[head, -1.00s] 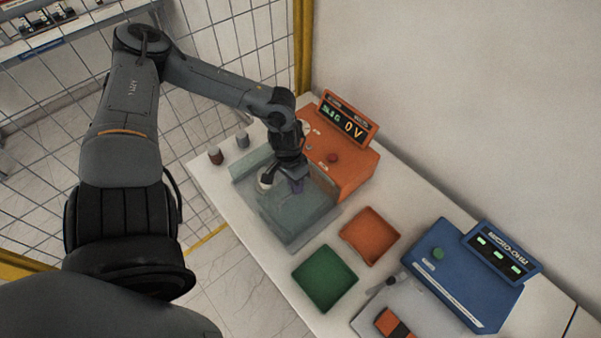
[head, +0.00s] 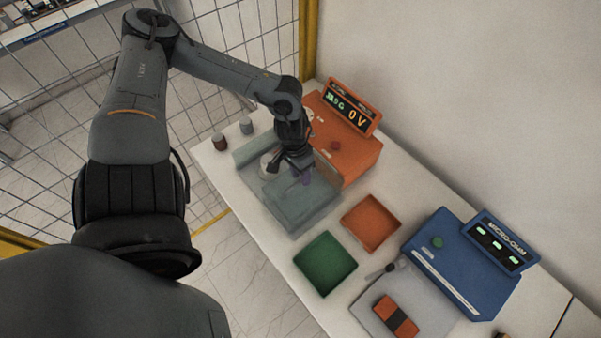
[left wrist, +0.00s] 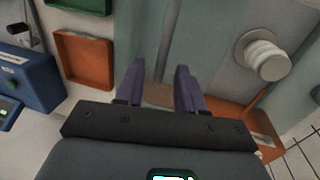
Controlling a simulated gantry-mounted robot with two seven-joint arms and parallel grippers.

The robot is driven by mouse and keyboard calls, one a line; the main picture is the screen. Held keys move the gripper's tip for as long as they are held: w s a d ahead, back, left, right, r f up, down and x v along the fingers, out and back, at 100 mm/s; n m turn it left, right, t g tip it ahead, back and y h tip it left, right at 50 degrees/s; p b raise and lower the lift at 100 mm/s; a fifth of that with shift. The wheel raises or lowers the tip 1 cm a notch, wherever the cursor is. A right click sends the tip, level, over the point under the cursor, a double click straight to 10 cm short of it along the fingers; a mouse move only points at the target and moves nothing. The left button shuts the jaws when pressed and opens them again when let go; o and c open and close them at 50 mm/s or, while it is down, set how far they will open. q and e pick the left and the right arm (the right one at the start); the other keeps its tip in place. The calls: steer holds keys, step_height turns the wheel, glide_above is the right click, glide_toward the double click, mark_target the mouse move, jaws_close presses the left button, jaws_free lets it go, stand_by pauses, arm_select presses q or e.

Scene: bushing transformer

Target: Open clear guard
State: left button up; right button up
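The clear guard (head: 290,212) is a see-through grey-green box in front of the orange tester (head: 345,150). It looks shut over a white ribbed bushing (head: 268,166), which also shows in the left wrist view (left wrist: 266,60). My left gripper (head: 305,179) points down over the guard, beside the bushing. In the left wrist view its two purple fingers (left wrist: 157,82) are apart, with a narrow edge or bar of the guard in line with the gap. I cannot tell whether they touch it. My right gripper is not in view.
An orange tray (head: 371,224) and a green tray (head: 325,264) lie to the right of the guard. A blue micro-ohm meter (head: 463,265) stands further right. Two small cylinders (head: 233,134) stand at the table's far left corner. A wall bounds the back.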

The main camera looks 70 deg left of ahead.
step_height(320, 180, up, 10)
steer(key=p, duration=0.9)
steer(key=shift+p, duration=0.35)
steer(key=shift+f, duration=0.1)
